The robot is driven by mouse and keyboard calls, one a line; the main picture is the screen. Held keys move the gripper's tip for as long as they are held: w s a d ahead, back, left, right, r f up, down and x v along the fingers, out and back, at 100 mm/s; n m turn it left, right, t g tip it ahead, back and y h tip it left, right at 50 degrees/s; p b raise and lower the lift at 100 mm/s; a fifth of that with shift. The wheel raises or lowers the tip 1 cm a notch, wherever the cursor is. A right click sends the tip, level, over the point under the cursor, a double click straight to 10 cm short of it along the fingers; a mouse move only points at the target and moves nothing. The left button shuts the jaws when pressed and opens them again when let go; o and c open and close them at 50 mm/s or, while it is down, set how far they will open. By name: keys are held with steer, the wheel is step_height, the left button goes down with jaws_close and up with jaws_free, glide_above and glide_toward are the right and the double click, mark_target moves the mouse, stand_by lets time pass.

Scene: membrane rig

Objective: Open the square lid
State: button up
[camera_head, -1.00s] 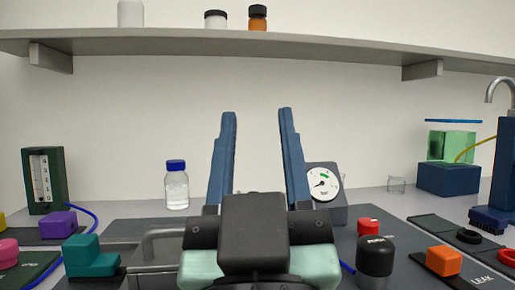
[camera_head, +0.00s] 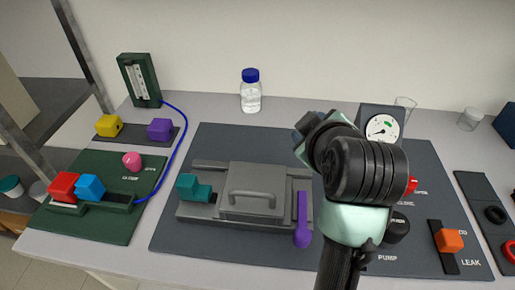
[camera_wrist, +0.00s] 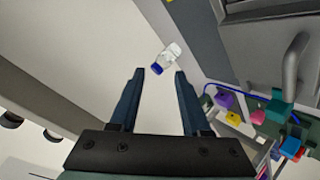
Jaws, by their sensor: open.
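The square lid (camera_head: 240,180) is a flat grey plate with a bent grey bar handle (camera_head: 252,198) on top. It lies closed on the grey rig in the middle of the bench. In the wrist view, the lid (camera_wrist: 258,45) and its handle (camera_wrist: 294,65) show at the upper right, off to the side of my fingers. My gripper (camera_wrist: 159,72) is open and empty in the wrist view, its two dark blue fingers apart. In the head view my wrist is right of the lid and hides most of the gripper.
A teal block (camera_head: 190,188) sits left of the lid and a purple lever (camera_head: 302,225) right of it. A gauge (camera_head: 382,130) stands behind my arm. A blue-capped bottle (camera_head: 251,95) stands at the back. An orange knob (camera_head: 449,241) is at the right.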

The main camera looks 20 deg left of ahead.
steer(key=s+r+n+g+p, duration=0.2)
steer(key=s+n+g+p, duration=0.15)
steer(key=p, duration=0.45)
steer(key=n+g+p, duration=0.4)
steer(key=g+p, duration=0.3)
steer(key=p, duration=0.3)
glide_toward(252, 193)
steer(key=shift+t, duration=0.25)
steer(key=x, duration=0.8)
steer(key=shift+s+b, duration=0.2)
steer(key=shift+b, duration=0.15)
steer(key=shift+c, duration=0.3)
steer(key=shift+r, duration=0.1)
jaws_close()
